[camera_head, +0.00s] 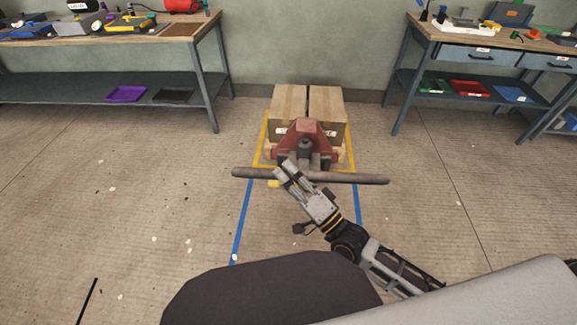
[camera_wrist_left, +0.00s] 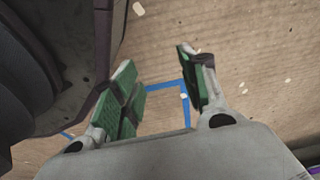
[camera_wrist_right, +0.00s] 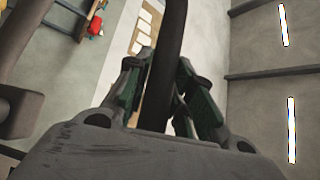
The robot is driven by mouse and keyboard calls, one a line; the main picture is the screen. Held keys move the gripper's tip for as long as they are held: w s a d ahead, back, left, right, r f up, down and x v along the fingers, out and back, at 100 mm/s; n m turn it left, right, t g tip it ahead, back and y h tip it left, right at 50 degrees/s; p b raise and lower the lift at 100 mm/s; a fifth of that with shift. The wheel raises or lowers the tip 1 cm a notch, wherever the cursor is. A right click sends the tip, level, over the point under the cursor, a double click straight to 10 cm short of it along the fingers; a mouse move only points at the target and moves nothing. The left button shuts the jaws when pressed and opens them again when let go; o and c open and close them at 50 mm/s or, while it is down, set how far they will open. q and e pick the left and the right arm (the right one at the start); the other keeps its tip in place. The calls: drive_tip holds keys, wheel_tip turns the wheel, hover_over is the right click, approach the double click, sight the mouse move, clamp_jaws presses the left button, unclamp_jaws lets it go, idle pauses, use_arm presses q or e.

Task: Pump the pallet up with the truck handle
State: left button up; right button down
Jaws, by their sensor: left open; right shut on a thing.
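The truck handle (camera_head: 340,178) is a long dark bar lying crosswise in front of the red pallet truck (camera_head: 303,136). My right gripper (camera_head: 284,170) is shut on the handle, left of its middle. In the right wrist view the dark bar (camera_wrist_right: 164,75) runs between the fingers of that gripper (camera_wrist_right: 160,95). Behind the truck two cardboard boxes (camera_head: 290,103) stand side by side; the pallet under them is mostly hidden. My left gripper shows only in the left wrist view (camera_wrist_left: 160,90); it is open and empty above the floor.
Yellow floor tape (camera_head: 260,150) frames the load, and blue tape lines (camera_head: 240,225) run from it toward me. A workbench (camera_head: 212,80) stands at the left and another workbench (camera_head: 403,95) at the right.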

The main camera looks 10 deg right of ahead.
use_arm(q)
drive_tip(key=w+d+r+b, duration=0.2)
drive_tip(key=w+d+r, duration=0.1)
drive_tip(key=r, duration=0.2)
drive_tip(key=shift+w, duration=0.4)
use_arm(e)
drive_tip(key=shift+n, duration=0.3)
drive_tip(key=shift+s+a+f, duration=0.3)
drive_tip(key=shift+s+f, duration=0.6)
drive_tip(key=shift+s, duration=0.1)
drive_tip(key=shift+s+a+f, duration=0.25)
drive_tip(key=shift+s+f, duration=0.65)
drive_tip(key=shift+s, duration=0.05)
drive_tip(key=shift+y, duration=0.3)
drive_tip(key=shift+r, duration=0.1)
drive_tip(key=c, duration=1.2)
unclamp_jaws()
drive_tip(key=shift+s, duration=0.1)
drive_tip(key=shift+c, duration=0.2)
drive_tip(key=shift+d, duration=0.1)
drive_tip(key=v, duration=1.2)
